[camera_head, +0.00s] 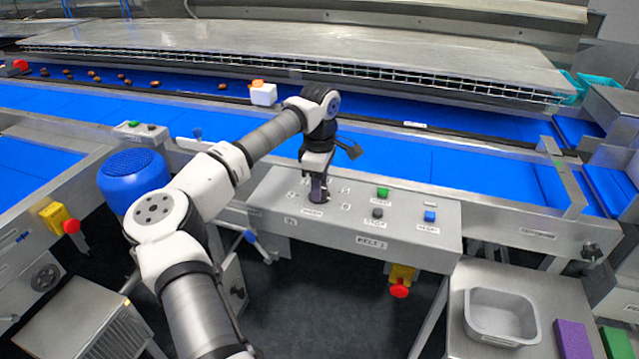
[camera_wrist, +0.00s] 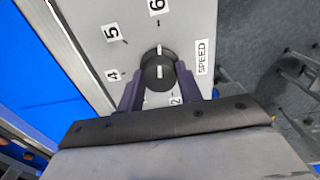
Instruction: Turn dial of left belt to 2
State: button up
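The dial (camera_wrist: 158,74) is a round black knob with a white line across its top. It sits on a grey control panel (camera_head: 270,192) labelled BELT 1. In the wrist view, numbers 4, 5 and 6 show around it, with a 2 partly hidden by my gripper. The white line runs up and down in that view, with its upper end toward the 6. My gripper (camera_wrist: 159,80) has one dark finger on each side of the dial, and both appear to touch it. In the head view, my gripper (camera_head: 318,190) points down onto the left part of the panel.
Green (camera_head: 383,192), dark (camera_head: 377,213) and blue (camera_head: 430,216) buttons stand right of the dial. A red emergency knob (camera_head: 399,290) is below the panel. Blue belts (camera_head: 450,165) run behind. A grey tray (camera_head: 501,315) stands at lower right. A blue domed object (camera_head: 134,178) is at left.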

jog(key=c, duration=0.4)
